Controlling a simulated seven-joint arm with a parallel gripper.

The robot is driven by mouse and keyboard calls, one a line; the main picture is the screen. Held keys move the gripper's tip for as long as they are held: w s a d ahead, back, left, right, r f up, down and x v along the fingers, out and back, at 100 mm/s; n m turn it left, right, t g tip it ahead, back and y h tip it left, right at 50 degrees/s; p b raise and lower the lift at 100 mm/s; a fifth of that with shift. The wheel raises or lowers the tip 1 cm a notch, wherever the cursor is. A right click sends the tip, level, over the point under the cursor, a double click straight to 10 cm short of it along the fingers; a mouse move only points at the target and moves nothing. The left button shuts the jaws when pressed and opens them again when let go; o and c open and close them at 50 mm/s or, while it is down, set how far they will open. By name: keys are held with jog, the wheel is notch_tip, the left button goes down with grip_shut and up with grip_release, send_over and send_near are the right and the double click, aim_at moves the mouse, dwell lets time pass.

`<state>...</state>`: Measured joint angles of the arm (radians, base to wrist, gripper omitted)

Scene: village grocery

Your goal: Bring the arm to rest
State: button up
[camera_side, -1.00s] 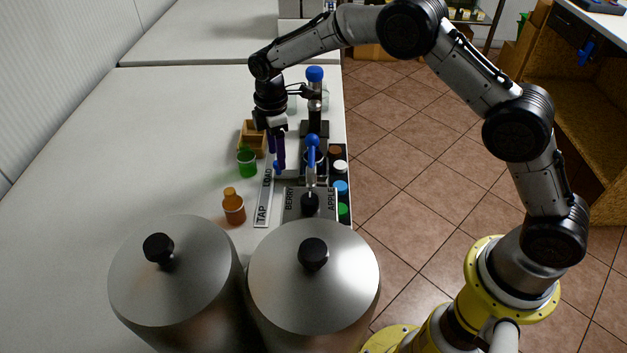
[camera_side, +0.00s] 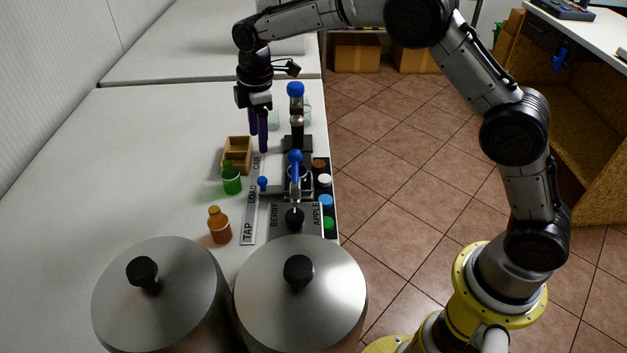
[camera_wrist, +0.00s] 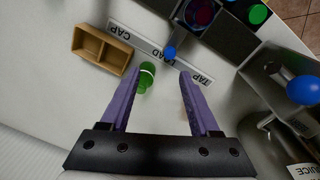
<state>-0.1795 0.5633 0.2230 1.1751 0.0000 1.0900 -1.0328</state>
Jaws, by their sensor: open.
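My gripper (camera_side: 258,142) hangs from my arm with its purple fingers pointing down, above the far part of the white counter (camera_side: 150,150). In the wrist view my gripper (camera_wrist: 148,78) has its two fingers spread wide with nothing held between them. Its tips are above and apart from the small blue knob (camera_side: 262,184) on the strip marked TAP, LOAD and CAP (camera_side: 250,217). The knob (camera_wrist: 170,53) sits at LOAD.
A wooden two-compartment box (camera_side: 237,152) stands behind the green cup. An orange bottle (camera_side: 219,228) stands nearer. A blue-topped tap lever (camera_side: 295,170) and a taller blue-topped post (camera_side: 296,110) stand right of the strip. Two lidded steel pots (camera_side: 300,300) fill the front. The counter's left is clear.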

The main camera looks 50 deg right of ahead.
jog(key=s+d+r+m+t, duration=0.1)
jog(key=s+d+r, duration=0.15)
jog(key=r, duration=0.35)
jog(key=s+d+r+t, duration=0.1)
jog(key=s+r, duration=0.2)
jog(key=r, duration=0.4)
jog(key=s+d+r+m+t, duration=0.3)
jog(key=s+r, duration=0.4)
jog(key=s, duration=0.6)
jog(key=s+d+f+m, duration=0.1)
jog(key=s+d+m, duration=0.1)
jog(key=s, duration=0.4)
jog(key=s+d+f+m, duration=0.1)
jog(key=s+m, duration=0.1)
jog(key=s, duration=0.5)
jog(key=s+f+m, duration=0.5)
jog(key=s+f, duration=0.1)
jog(key=f, duration=0.1)
jog(key=shift+d+m, duration=0.15)
jog(key=shift+m, duration=0.25)
